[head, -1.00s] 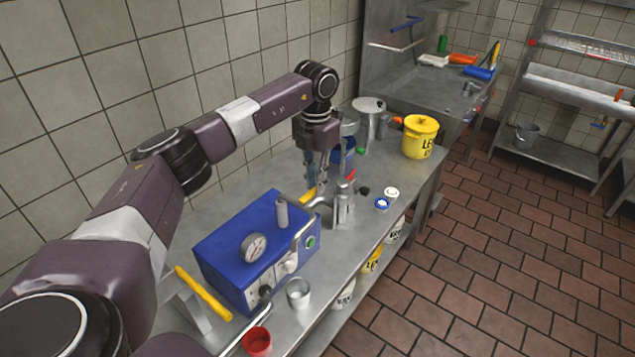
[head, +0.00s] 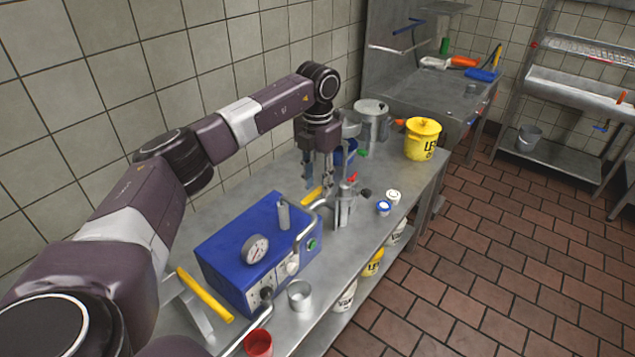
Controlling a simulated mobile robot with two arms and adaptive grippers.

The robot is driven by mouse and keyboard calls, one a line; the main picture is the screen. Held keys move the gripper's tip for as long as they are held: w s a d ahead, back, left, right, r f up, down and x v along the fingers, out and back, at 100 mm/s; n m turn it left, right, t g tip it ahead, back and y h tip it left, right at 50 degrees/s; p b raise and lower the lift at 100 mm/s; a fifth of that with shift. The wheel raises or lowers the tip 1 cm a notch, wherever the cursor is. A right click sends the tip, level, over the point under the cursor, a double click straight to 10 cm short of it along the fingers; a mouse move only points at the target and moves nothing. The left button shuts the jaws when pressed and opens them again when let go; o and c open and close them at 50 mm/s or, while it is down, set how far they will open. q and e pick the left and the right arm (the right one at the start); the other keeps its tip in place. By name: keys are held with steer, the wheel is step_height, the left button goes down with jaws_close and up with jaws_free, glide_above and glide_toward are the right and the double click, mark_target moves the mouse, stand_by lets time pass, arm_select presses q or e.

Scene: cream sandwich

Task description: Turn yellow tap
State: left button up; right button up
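A yellow handle (head: 311,196) lies low on the steel counter, behind the blue machine and beside a bent metal pipe. I take it for the yellow tap, but its lower part is hidden. My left gripper (head: 319,177) points down just above and behind this handle, close to its upper end. Its two fingers look apart, with nothing visible between them. I cannot tell whether a fingertip touches the handle. A second, longer yellow bar (head: 205,294) is at the machine's left front. My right gripper is not in view.
The blue machine (head: 235,240) with a gauge fills the near counter. A metal pot (head: 371,121) and yellow bucket (head: 422,140) stand farther back. A red cup (head: 258,343) is near the front.

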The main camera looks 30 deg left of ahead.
mark_target(318, 190)
arm_select(q)
step_height(318, 190, up, 12)
stand_by(0.4)
steer(key=shift+d+f, duration=0.1)
stand_by(0.3)
